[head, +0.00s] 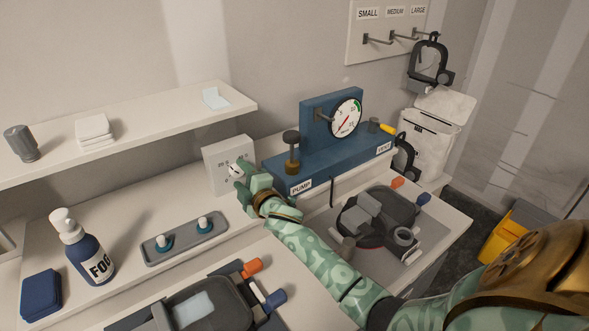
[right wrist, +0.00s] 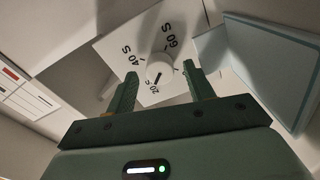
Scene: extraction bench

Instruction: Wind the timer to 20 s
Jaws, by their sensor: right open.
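The timer (head: 218,157) is a white box standing at the back of the bench, left of the blue pump stand. In the right wrist view its white face (right wrist: 118,45) carries 20 S, 40 S and 60 S marks around a round white knob (right wrist: 160,70). A dark line on the knob side runs toward the 20 S mark; whether it is the pointer is unclear. My right gripper (head: 238,177) is in front of the timer. Its open fingers (right wrist: 161,73) stand on either side of the knob, with gaps visible. My left gripper is out of view.
The blue pump stand (head: 327,152) with its gauge (head: 346,118) is close on the right of my right gripper. A grey tray (head: 185,240) with two small capped items, a FOG bottle (head: 82,248) and a shelf (head: 150,125) are to the left.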

